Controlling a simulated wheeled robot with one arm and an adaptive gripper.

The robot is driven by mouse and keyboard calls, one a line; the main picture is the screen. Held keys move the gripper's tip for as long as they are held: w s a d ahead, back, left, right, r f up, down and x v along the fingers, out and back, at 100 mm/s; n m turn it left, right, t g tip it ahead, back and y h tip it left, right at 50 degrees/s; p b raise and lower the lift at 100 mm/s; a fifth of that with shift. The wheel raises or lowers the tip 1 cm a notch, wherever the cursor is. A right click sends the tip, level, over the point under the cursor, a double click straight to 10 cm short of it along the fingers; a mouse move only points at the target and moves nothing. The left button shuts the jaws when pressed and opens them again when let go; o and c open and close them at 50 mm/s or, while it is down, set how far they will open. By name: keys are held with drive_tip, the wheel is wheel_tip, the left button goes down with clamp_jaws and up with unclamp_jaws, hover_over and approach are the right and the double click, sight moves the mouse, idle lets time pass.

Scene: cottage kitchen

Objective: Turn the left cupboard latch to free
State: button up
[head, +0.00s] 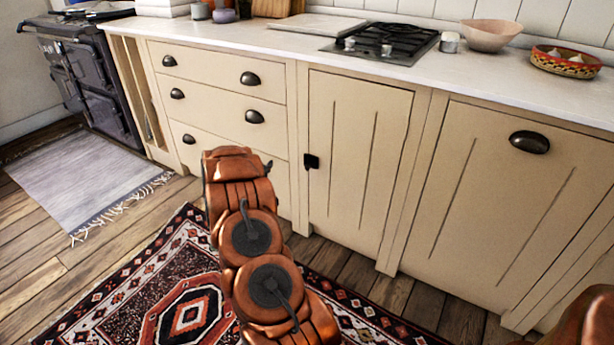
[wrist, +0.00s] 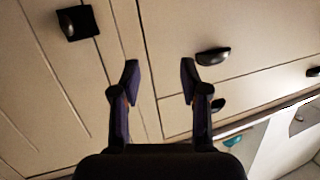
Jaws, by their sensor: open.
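The left cupboard door (head: 355,150) is cream with vertical grooves and looks closed. Its small black latch (head: 311,161) sits at the door's left edge, against the frame post. In the wrist view the latch (wrist: 76,23) is a dark block at the upper left. My gripper (wrist: 159,80) is open and empty, its two dark fingers apart in front of the cabinet face. The latch lies outside the fingers, to their left in that view, with no contact. In the head view my copper arm hides most of the gripper, left of the latch.
Drawers with dark cup pulls (head: 250,78) are left of the door. Another cupboard front with a cup pull (head: 529,142) is to the right. The worktop (head: 240,32) holds a hob (head: 385,43) and bowls. A patterned rug (head: 150,290) lies on the floor.

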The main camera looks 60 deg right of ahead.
sight(306, 168)
drive_tip(key=s+d+f+g+h+b, duration=0.1)
drive_tip(key=s+d+f, duration=0.1)
drive_tip(key=s, duration=0.1)
drive_tip(key=s+d+f+m+g+h, duration=0.1)
drive_tip(key=s+d+f+g, duration=0.1)
drive_tip(key=s+d, duration=0.1)
drive_tip(key=s+d+f+m+g+h+b, duration=0.1)
drive_tip(key=s+d+f, duration=0.1)
drive_tip(key=s+d, duration=0.1)
drive_tip(key=shift+s+f+b, duration=0.1)
drive_tip(key=shift+s+b, duration=0.25)
drive_tip(key=shift+s, duration=0.3)
drive_tip(key=d+b, duration=0.1)
drive_tip(key=d, duration=0.4)
drive_tip(key=shift+w+d, duration=0.25)
drive_tip(key=shift+d, duration=0.7)
clamp_jaws()
drive_tip(key=shift+a, duration=0.1)
